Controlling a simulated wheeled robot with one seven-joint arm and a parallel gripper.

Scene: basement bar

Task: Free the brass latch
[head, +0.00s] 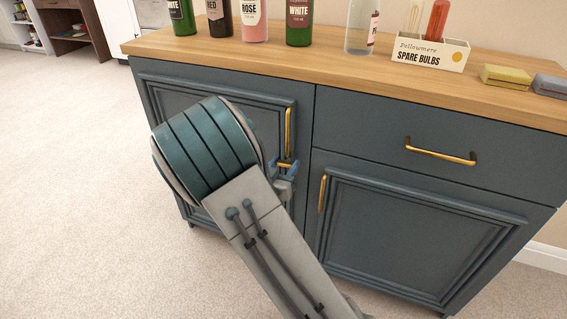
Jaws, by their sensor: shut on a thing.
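The brass latch (287,164) is a small gold piece at the right edge of the left cabinet door (272,108), just below that door's upright brass handle (289,131). My gripper (284,169) is at the latch, with its blue fingertips on either side, shut on it. The fingers and my arm hide part of the latch, so I cannot tell its exact position. The left door looks closed. My arm covers much of its middle and lower part.
The right cabinet door (410,235) and the drawer (505,160) look closed. Several bottles, a spare bulbs box (430,54) and two sponge-like blocks stand on the wooden top (330,70). Carpet (70,180) is clear at left.

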